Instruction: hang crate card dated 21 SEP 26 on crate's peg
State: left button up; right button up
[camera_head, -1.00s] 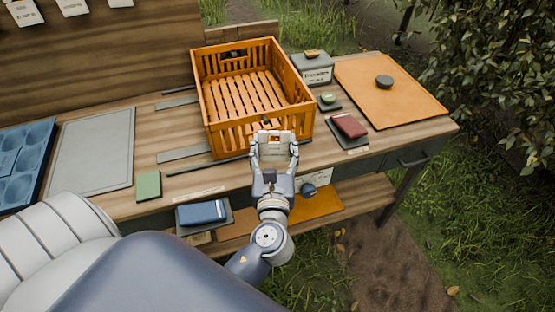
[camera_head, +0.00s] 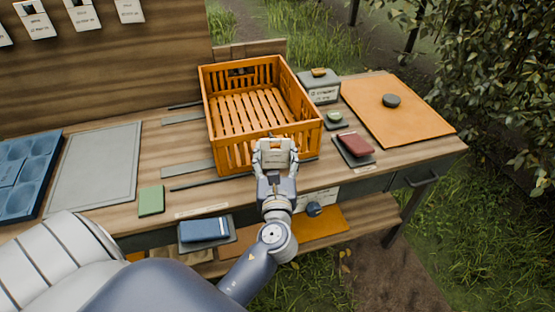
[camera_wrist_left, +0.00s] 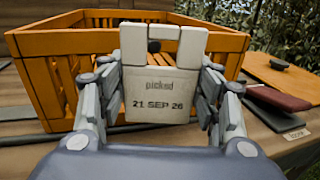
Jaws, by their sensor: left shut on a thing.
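The orange slatted crate (camera_head: 215,140) stands empty on the wooden bench; it also fills the back of the left wrist view (camera_wrist_left: 45,43). My left gripper (camera_head: 276,147) is at the crate's near wall, its fingers shut on the crate card (camera_wrist_left: 160,100). The card faces the wrist camera upright and reads "picked 21 SEP 26". A dark round piece (camera_wrist_left: 154,46) shows at the card's top, between the fingertips; I cannot tell whether it is the peg or whether the card is on it. My right gripper is not in view.
Other cards (camera_head: 83,17) hang on the board at the back left. A grey mat (camera_head: 95,168) and blue tray (camera_head: 28,165) lie left. A red book (camera_head: 355,145), a grey box (camera_head: 320,90) and an orange mat (camera_head: 400,115) are right. A green block (camera_head: 151,201) lies in front.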

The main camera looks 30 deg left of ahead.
aim_at(271, 146)
pick_arm(q)
jog(key=shift+w+a+f, duration=0.1)
jog(key=shift+w+a, duration=0.6)
jog(key=shift+a, duration=0.1)
jog(key=shift+w+a+f+b, duration=0.1)
jog(key=shift+a+b, duration=0.1)
jog(key=shift+b, duration=0.2)
jog(key=shift+o, duration=0.2)
jog(key=shift+w+a+r, duration=0.15)
jog(key=shift+a+r, duration=0.05)
jog(key=shift+r, duration=0.05)
jog(key=shift+a+p, duration=0.2)
jog(key=shift+p, duration=0.2)
jog(key=c, duration=0.3)
jog(key=shift+w+a+f, duration=0.15)
jog(key=shift+w+a, duration=0.05)
jog(key=shift+a, duration=0.05)
jog(key=shift+c, duration=1.2)
jog(key=shift+w+d+f, duration=0.1)
jog(key=shift+w+f, duration=0.05)
jog(key=shift+w, duration=0.05)
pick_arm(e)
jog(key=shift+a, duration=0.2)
